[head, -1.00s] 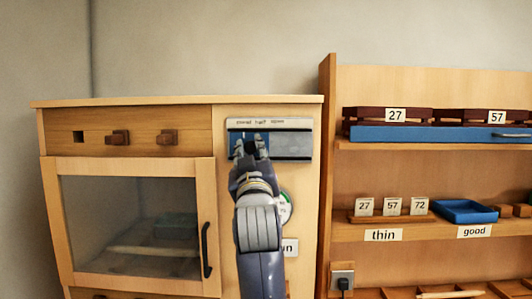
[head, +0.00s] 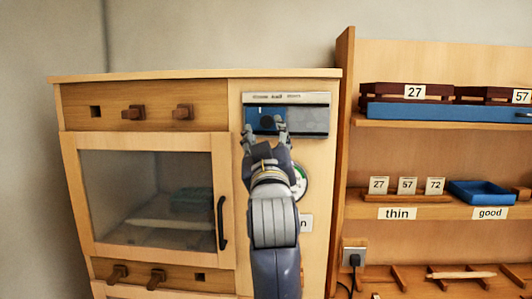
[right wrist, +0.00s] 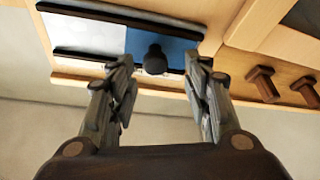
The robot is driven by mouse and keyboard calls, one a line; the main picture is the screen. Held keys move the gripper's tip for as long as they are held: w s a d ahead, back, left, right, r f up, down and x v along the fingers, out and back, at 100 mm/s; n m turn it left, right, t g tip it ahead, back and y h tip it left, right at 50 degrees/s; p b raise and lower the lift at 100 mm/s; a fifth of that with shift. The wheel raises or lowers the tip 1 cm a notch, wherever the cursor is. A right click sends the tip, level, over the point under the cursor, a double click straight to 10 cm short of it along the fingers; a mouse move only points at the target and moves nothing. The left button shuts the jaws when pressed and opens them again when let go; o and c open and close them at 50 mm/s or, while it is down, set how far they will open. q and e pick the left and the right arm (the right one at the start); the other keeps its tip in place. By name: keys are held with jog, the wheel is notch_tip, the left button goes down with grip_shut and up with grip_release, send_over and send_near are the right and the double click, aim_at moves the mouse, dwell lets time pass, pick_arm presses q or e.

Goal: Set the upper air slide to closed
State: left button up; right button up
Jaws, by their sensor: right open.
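The upper air slide (head: 258,112) is a blue plate with a dark round knob (head: 267,122), set in a metal-railed panel at the cabinet's top right. The blue plate covers the panel's left half, and a grey area shows at right. A label strip (head: 288,97) runs above, its words too blurred to read surely now. The knob stands below the strip's left part. My right gripper (head: 264,131) is open just in front of and below the knob. In the right wrist view the knob (right wrist: 155,60) shows between and beyond the spread fingers, apart from both. My left gripper is out of view.
A wooden drawer front with two brown pegs (head: 133,112) is left of the panel. Below it is a glass door (head: 150,195) with a dark handle. A round dial (head: 300,182) is partly behind my arm. Shelves (head: 440,125) with trays stand at right.

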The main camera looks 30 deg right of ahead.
jog(key=v, duration=0.8)
jog(key=shift+a, duration=0.2)
jog(key=shift+f, duration=0.15)
